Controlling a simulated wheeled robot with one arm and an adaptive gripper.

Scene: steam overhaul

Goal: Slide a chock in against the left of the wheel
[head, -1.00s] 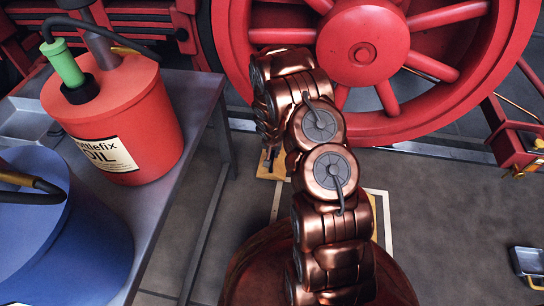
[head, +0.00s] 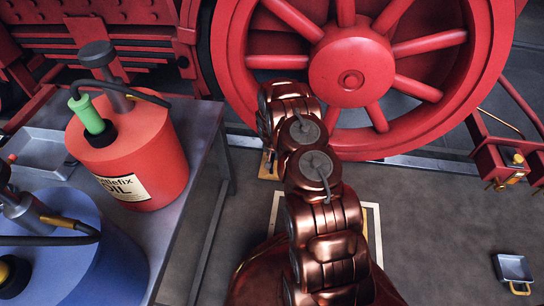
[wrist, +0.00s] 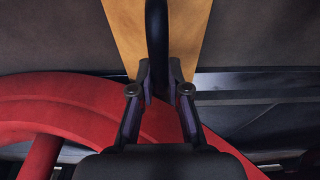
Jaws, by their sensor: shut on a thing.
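The large red spoked wheel (head: 351,72) stands at the top middle of the head view. Its red rim (wrist: 60,105) also shows at the left of the wrist view. A yellow-brown chock (wrist: 124,28) with a dark upright handle (wrist: 157,35) lies at the top of the wrist view. My gripper (wrist: 161,76) is shut on this handle. In the head view a small part of the chock (head: 266,167) shows at the lower left of the wheel, and my arm hides the rest. I cannot tell whether the chock touches the wheel.
A rail (head: 425,163) runs under the wheel. A grey bench (head: 208,122) at the left holds a red oil can (head: 165,160) and a blue can (head: 105,265). A pale outlined floor mark (head: 375,235) lies beside my arm. A small tray (head: 514,268) lies at the right.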

